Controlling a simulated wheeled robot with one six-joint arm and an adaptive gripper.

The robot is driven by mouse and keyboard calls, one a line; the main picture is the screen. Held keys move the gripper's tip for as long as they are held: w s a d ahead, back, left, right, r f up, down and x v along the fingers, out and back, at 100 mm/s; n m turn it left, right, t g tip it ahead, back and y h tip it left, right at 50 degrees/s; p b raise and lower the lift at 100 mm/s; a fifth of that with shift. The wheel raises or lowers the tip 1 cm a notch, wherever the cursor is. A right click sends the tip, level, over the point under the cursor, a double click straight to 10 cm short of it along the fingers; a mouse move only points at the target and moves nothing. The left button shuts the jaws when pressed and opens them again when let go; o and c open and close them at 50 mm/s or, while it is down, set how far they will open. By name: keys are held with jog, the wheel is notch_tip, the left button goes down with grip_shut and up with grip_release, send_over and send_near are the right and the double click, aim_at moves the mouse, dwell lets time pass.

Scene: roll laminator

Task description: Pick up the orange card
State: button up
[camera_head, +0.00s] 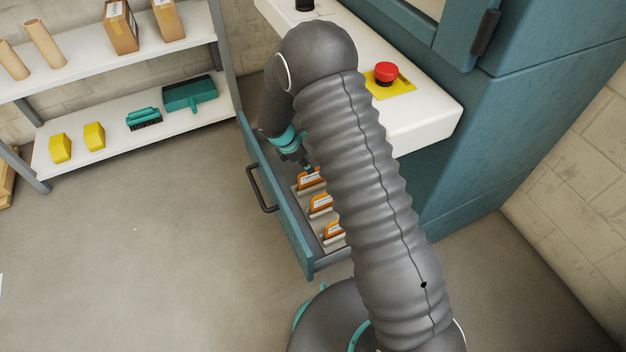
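Three orange cards with white labels stand in a row in holders inside the open drawer (290,222). The far orange card (309,181) is just below my gripper (306,168). The middle orange card (320,204) and the near orange card (333,231) stand closer to the drawer's front end, partly covered by my arm. My gripper points down into the drawer at the far card. The fingers are small and partly hidden, so I cannot tell whether they are open, shut or touching the card.
The drawer's handle (262,188) sticks out left. A white ledge with a red button (386,73) overhangs the drawer on the teal machine (510,130). A shelf unit (200,118) with boxes, rolls, yellow blocks and brushes stands at the back left.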

aim_at(314, 175)
jog(key=shift+b+x, duration=0.4)
jog(key=shift+x, duration=3.85)
jog(key=shift+w, duration=0.15)
jog(key=shift+f, duration=0.25)
grip_shut()
